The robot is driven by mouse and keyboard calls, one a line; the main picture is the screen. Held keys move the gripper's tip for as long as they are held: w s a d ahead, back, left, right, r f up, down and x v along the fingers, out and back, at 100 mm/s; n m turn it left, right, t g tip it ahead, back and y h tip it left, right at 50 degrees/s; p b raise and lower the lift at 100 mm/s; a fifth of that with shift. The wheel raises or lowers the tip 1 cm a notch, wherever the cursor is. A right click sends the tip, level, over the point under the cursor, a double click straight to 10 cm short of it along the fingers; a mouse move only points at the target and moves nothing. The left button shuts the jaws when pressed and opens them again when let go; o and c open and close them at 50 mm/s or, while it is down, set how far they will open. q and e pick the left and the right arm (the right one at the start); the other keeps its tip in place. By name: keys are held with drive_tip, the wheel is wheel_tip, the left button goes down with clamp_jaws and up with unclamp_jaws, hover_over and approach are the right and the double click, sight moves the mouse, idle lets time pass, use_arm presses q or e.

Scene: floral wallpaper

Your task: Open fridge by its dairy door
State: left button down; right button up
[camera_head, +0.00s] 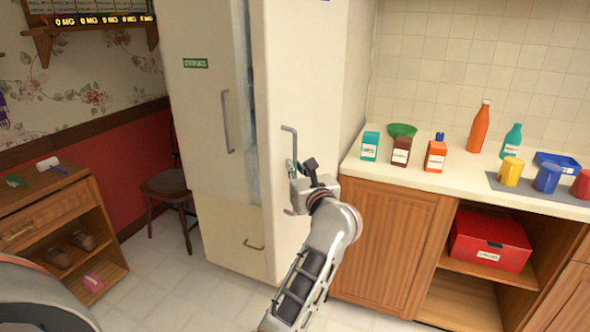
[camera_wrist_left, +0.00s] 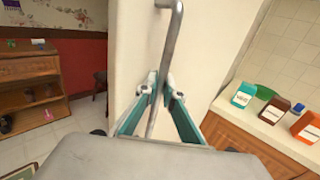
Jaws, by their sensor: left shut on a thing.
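The tall cream fridge has a left door (camera_head: 205,110) with a green label and a right door (camera_head: 288,85). The right door stands ajar, and a narrow strip of the pale interior (camera_head: 251,120) shows between the two doors. Only the lower edge of a purple label shows at the top of the right door, so its text cannot be read. My left gripper (camera_head: 304,176) is shut on the right door's grey vertical handle (camera_head: 290,140). In the left wrist view the handle (camera_wrist_left: 168,55) passes between the teal-padded fingers (camera_wrist_left: 159,88). My right gripper is out of view.
A counter (camera_head: 405,178) with cartons, bottles and mugs stands to the right of the fridge, close to my left arm. A wooden chair (camera_head: 168,187) and a low shelf (camera_head: 60,235) stand to the left. Tiled floor (camera_head: 165,275) is clear in front of the fridge.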

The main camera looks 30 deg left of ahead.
use_arm(q)
drive_tip(key=shift+d, duration=0.35)
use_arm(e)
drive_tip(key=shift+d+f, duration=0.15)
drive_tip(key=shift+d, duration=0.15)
use_arm(q)
drive_tip(key=c, duration=2.2)
unclamp_jaws()
drive_tip(key=shift+o, duration=0.2)
drive_tip(key=shift+r, duration=0.1)
